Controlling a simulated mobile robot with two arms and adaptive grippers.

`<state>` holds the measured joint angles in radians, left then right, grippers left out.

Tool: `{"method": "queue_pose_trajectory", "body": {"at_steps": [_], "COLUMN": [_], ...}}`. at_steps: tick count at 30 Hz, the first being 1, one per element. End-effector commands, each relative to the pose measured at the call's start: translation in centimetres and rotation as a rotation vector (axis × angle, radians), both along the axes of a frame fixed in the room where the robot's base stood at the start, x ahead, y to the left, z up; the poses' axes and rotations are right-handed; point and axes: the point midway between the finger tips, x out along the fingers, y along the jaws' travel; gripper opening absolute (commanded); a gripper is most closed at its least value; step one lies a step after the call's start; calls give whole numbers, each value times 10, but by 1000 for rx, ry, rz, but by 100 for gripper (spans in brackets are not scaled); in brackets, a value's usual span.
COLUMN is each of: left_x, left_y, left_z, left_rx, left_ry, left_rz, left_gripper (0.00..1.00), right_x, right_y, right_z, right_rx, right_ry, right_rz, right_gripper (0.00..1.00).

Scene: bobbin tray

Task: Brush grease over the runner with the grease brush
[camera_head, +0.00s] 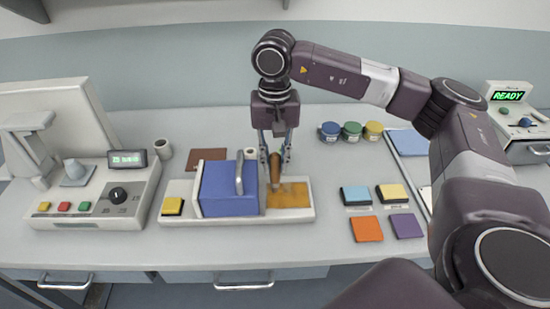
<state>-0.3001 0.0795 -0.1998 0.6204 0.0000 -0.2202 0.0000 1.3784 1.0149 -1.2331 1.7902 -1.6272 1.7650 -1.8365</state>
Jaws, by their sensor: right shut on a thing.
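My right gripper (275,160) points straight down and is shut on the grease brush (275,170), a brown upright handle. The brush's lower end is at the left part of an amber-brown patch (293,196) on a long cream base (307,217). This patch looks like the runner's surface, but I cannot be sure. Whether the bristles touch it is too small to tell. A blue block (229,197) with a grey upright handle (239,173) sits on the base just left of the brush. My left gripper is not in view.
A control console (95,195) stands left, near a small cup (164,149). Several coloured jars (351,131) stand behind right. Coloured pads (367,229) lie right. The table's front strip is clear.

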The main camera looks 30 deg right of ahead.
Motion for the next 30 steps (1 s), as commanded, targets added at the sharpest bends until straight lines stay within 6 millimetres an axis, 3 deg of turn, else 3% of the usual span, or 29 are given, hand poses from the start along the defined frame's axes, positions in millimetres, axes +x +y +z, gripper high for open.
{"method": "queue_pose_trajectory", "body": {"at_steps": [30], "left_x": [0], "left_y": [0], "left_z": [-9], "left_rx": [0], "left_ry": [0], "left_rz": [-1], "left_gripper": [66], "right_x": [-35], "right_y": [21], "right_z": [-1], "right_rx": [0], "right_ry": [2], "right_rz": [1], "right_gripper": [0]}}
